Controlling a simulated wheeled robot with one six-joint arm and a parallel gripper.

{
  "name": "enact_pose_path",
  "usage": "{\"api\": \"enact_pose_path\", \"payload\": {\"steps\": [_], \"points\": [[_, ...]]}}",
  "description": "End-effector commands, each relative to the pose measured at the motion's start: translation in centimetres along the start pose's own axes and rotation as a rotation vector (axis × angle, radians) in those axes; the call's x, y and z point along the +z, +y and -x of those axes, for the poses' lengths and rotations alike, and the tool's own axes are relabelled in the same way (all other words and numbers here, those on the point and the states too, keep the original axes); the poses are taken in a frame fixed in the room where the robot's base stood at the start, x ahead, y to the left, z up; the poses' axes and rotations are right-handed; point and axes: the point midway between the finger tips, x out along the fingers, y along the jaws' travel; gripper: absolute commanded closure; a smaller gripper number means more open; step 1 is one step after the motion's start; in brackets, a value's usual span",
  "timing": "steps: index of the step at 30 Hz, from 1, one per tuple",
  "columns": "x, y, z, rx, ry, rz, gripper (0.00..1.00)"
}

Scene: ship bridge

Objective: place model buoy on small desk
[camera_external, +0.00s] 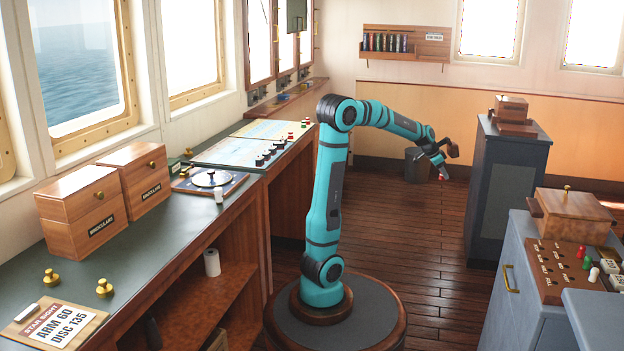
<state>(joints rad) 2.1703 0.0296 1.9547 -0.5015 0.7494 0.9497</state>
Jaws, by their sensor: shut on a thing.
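My gripper (441,168) is at the end of my outstretched arm, pointing down over the open floor to the left of a dark pedestal desk. It is shut on a small red-and-white thing (444,178), which looks like the model buoy. The thing is tiny in this view and partly hidden by the fingers. The dark pedestal desk (490,190) has a small wooden box on its top; it may be the small desk, but I cannot tell for sure. A blue-grey cabinet (540,290) stands nearer at the right.
A wooden board (560,282) with coloured pegs and a wooden box (571,215) lie on the cabinet. A long counter (170,237) with boxes, brass knobs and a chart area runs along the left. A dark bin-like object (417,165) stands behind my gripper. Floor between is clear.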

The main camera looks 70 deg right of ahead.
Motion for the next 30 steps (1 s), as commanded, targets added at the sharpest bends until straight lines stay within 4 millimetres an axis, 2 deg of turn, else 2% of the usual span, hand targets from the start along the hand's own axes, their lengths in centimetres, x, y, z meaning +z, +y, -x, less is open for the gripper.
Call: {"api": "enact_pose_path", "payload": {"steps": [1,3,11,17,24,30], "points": [[0.9,-2.1,0.1,-0.029,-0.002,0.046,0.97],[2.1,-4.8,0.2,-0.071,-0.001,0.108,0.97],[7.4,-14.5,1.3,-0.222,0.0,0.345,0.97],[12.5,-21.4,2.8,-0.337,-0.001,0.523,0.97],[19.4,-29.2,5.2,-0.472,-0.001,0.734,0.97],[26.0,-34.8,7.8,-0.581,-0.002,0.905,0.97]]}}
